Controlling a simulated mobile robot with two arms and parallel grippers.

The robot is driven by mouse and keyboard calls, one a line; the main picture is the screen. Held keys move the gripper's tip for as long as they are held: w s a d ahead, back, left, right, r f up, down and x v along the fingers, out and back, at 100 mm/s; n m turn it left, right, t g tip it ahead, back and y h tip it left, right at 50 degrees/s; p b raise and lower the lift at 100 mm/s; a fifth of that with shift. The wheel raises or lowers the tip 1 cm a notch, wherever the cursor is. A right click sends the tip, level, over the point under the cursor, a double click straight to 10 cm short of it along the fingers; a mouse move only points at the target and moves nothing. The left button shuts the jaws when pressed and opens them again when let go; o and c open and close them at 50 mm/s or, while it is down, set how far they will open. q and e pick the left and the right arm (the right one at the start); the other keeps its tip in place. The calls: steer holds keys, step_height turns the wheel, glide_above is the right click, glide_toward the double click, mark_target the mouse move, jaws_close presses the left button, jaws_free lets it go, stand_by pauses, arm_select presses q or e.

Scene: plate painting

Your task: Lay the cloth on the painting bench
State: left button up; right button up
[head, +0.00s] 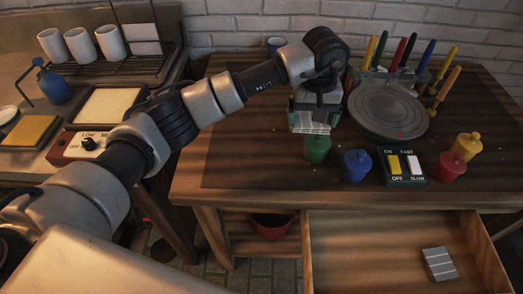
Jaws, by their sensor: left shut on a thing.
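My left gripper (314,112) reaches in from the left over the painting bench (240,165). It points down and is shut on a small pale striped cloth (311,128), mostly hidden by the gripper. The cloth appears just behind and above the green paint pot (317,148); I cannot tell whether it touches the bench top. A second folded, grey striped cloth (439,263) lies in the open drawer (370,260) below the bench. My right gripper is not in view.
A round turntable (388,110) stands right of the gripper, with brushes behind. Blue (356,165), red (448,166) and yellow (466,146) pots and a switch box (404,167) stand in front. The bench's left part is clear.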

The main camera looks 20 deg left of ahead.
arm_select(q)
steer(key=p, duration=0.2)
glide_above(262, 158)
step_height(262, 158, down, 7)
steer(key=shift+s+r, duration=0.1)
step_height(262, 158, down, 4)
steer(key=shift+r, duration=0.1)
steer(key=shift+a, duration=0.1)
steer(key=shift+f, duration=0.25)
steer(key=shift+f, duration=0.1)
steer(key=o, duration=0.7)
steer(key=shift+c, duration=0.2)
